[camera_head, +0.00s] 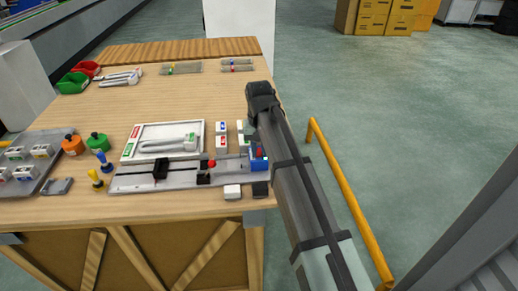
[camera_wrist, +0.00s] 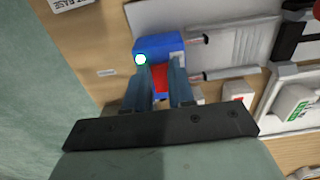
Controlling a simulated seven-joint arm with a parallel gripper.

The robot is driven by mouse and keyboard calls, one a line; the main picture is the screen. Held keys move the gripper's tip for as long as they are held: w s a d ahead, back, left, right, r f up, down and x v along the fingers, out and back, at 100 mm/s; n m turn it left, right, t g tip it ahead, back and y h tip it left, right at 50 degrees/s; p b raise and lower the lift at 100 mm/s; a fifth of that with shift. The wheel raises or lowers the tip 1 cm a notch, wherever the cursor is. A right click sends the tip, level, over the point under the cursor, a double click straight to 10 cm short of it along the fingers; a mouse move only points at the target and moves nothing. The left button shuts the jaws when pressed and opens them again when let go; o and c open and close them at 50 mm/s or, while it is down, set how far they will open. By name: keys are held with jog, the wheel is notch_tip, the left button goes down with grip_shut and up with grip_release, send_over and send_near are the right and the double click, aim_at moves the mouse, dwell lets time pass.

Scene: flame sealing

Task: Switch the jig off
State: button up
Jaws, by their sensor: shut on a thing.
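The jig (camera_head: 135,181) is a long grey rail along the front of the wooden table, with a black block and a red-knobbed lever on it. At its right end stands a blue box (camera_head: 259,164) with a red switch (camera_head: 259,153) on it. In the wrist view the blue box (camera_wrist: 158,44) shows a bright white, green-edged lamp (camera_wrist: 140,59). My gripper (camera_wrist: 160,78) is at the box, its two fingers on either side of the red switch (camera_wrist: 160,84), shut on it. The fingers partly hide the switch, so its exact position is unclear.
A white tray (camera_head: 128,152) with a grey tool lies behind the jig. Small red and blue labelled blocks (camera_head: 222,142) stand close to the box. Orange and green pots (camera_head: 97,141) and a grey rack (camera_head: 50,138) are at the left. A yellow rail (camera_head: 345,190) stands right of the table.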

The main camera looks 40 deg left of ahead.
aim_at(259, 152)
grip_shut()
jog(key=shift+w+a+g+h, duration=0.2)
jog(key=shift+g+h, duration=0.2)
jog(key=shift+r, duration=0.1)
jog(key=o, duration=0.8)
grip_release()
jog(key=r, duration=0.7)
jog(key=shift+w+a+r, duration=0.2)
jog(key=shift+w+a, duration=0.05)
jog(key=shift+w, duration=0.05)
